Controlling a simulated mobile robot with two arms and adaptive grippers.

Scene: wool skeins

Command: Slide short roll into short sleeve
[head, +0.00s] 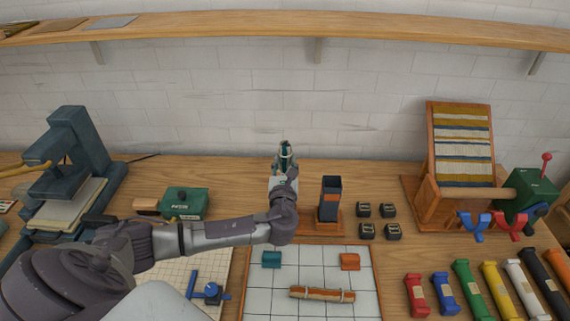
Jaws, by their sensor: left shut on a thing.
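My left arm reaches in from the left, and its gripper (285,163) is above the wooden stand near the back of the table. It is shut on a teal roll (284,148), presumably the short roll, mostly covered by the gripper. My right gripper is out of view.
A brown tied roll (308,293) lies on the gridded mat (257,303), in front of a teal cradle (271,259) and an orange cradle (350,262). Small black blocks (367,231) stand right of the stand. A green box (185,203) is at left; coloured skeins (445,292) lie at right.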

